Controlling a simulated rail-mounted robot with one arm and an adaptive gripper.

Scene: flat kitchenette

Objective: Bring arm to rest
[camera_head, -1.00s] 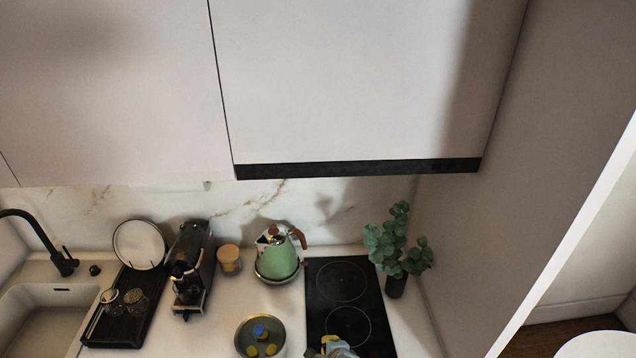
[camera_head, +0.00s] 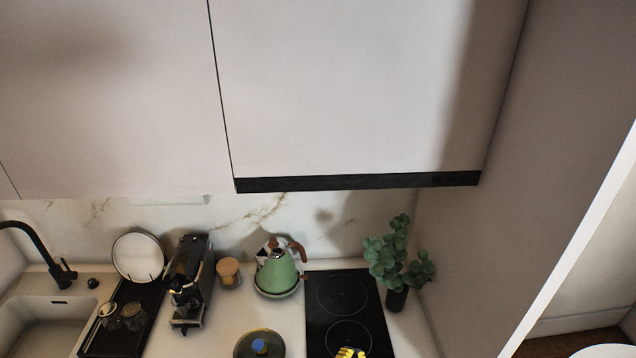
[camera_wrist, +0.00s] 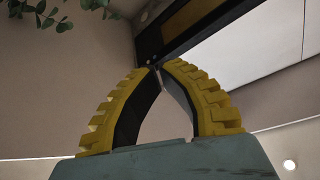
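My gripper (camera_wrist: 158,68) fills the middle of the wrist view. Its two yellow ribbed fingers curve together and their tips meet, with nothing seen between them. In the head view, only a bit of my gripper's yellow fingers (camera_head: 350,353) shows at the bottom edge, over the front of the black hob (camera_head: 322,317). The rest of the arm is out of that view.
Left of the hob stand a green kettle (camera_head: 278,272) and a round pot (camera_head: 240,346) with something blue in or on it. A plant (camera_head: 395,258) stands right. The range hood (camera_head: 360,182) hangs above. A coffee machine (camera_head: 187,284) stands further left.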

